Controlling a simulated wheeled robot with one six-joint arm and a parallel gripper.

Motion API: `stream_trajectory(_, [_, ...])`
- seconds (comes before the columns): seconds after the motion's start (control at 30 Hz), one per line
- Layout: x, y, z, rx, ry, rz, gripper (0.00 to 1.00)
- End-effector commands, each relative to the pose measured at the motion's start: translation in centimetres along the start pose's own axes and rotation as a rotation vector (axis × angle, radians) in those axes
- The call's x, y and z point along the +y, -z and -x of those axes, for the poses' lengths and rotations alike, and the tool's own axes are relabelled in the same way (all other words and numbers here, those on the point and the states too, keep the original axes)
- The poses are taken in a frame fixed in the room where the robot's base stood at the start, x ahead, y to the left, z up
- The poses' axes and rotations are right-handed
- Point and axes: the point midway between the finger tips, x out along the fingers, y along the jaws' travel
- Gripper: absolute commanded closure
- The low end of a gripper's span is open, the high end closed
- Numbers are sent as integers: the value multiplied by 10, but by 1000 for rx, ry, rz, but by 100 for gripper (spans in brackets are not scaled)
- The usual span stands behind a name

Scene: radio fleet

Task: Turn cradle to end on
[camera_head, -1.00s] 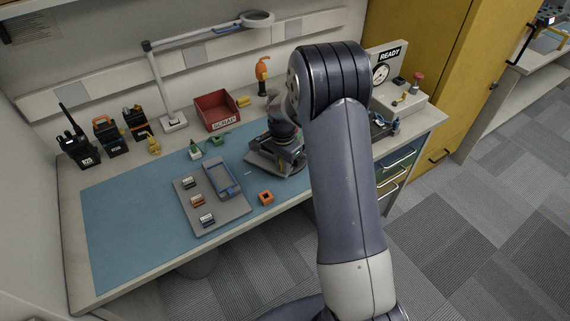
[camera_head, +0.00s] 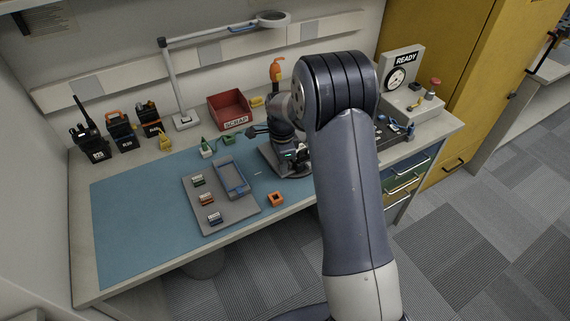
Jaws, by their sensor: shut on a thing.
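A dark fixture with a flat grey base plate (camera_head: 270,160), which looks like the cradle, stands at the right end of the blue mat. My gripper (camera_head: 293,155) is low over it and shut on its upper part. A small lit green patch shows there. My wrist and arm cover the fixture's right side, and the fingertips are hard to make out. A dark piece sticks out to the left at wrist height; I cannot tell what it belongs to.
A grey tray (camera_head: 205,222) holds a blue-grey frame (camera_head: 231,178) and several small modules. An orange block (camera_head: 275,199) lies just in front of the fixture. A red scrap bin (camera_head: 231,108), radios (camera_head: 121,131) and a lamp (camera_head: 185,120) stand behind. The mat's left part is clear.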

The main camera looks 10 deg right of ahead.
Motion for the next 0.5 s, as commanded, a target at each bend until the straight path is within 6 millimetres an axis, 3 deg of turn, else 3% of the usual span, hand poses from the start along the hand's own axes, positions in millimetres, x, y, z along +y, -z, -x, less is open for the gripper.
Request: stream_trajectory(0.5, [-5, -4, 1, 0, 4, -70, 100])
